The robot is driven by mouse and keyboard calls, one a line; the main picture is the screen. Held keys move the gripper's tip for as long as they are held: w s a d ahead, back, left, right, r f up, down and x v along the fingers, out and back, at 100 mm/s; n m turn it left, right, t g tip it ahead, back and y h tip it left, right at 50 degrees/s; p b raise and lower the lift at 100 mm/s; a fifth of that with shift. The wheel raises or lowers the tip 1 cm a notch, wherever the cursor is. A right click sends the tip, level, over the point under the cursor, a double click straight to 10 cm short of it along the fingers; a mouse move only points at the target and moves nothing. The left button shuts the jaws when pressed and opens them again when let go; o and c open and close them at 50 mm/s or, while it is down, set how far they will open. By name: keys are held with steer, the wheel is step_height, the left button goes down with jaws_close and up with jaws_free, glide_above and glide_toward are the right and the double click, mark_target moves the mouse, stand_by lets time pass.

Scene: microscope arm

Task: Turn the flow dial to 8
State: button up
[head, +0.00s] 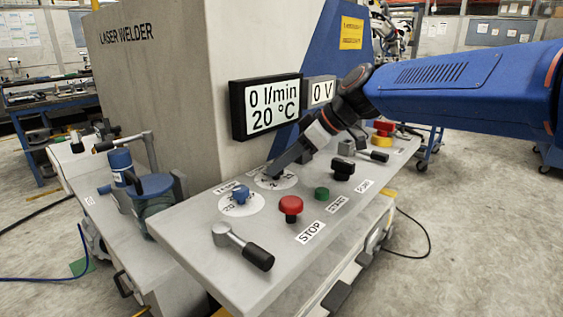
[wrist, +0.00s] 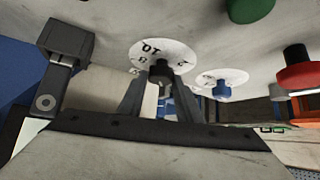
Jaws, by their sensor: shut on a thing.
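A round white dial plate (head: 291,182) with a small dark knob at its middle lies on the sloping grey panel. In the wrist view the dark knob (wrist: 161,70) sits on the plate (wrist: 177,47), which bears a 10 and smaller marks. I take this as the flow dial; its label is not readable. My gripper (wrist: 160,88) is shut on the knob, one finger on each side. In the head view my gripper (head: 277,172) comes down from the upper right and hides most of the knob. The display (head: 266,107) reads 0 l/min and 20 °C.
A blue knob (head: 240,193) on a second white plate stands just left of the dial. A red STOP button (head: 290,207), a green button (head: 321,193) and a black knob (head: 342,168) stand nearby. A lever (head: 245,247) lies at the front left.

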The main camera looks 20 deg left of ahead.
steer(key=m+t, duration=0.2)
steer(key=m, duration=0.1)
steer(key=m+t, duration=0.2)
steer(key=shift+s+a+h, duration=0.1)
steer(key=shift+s+h, duration=0.25)
steer(key=shift+h, duration=0.05)
steer(key=shift+s+a+m+t+h, duration=0.15)
steer(key=shift+m+t+h, duration=0.5)
steer(key=shift+m, duration=0.6)
steer(key=shift+s+a+m+t+h, duration=0.1)
steer(key=shift+m+t+h, duration=0.35)
steer(key=shift+m+t, duration=0.6)
steer(key=m+h, duration=0.1)
steer(key=m+t+h, duration=0.1)
steer(key=m, duration=0.1)
steer(key=m+h, duration=0.1)
steer(key=m, duration=0.1)
steer(key=shift+s+a+h, duration=0.1)
steer(key=shift+a+h, duration=0.15)
steer(key=shift+h, duration=0.05)
steer(key=shift+a+m+t+h, duration=0.2)
steer(key=shift+m+t+h, duration=0.2)
steer(key=shift+m+h, duration=1.65)
steer(key=shift+m+y, duration=0.25)
steer(key=shift+m, duration=0.3)
steer(key=o, duration=1)
steer(key=shift+o, duration=0.2)
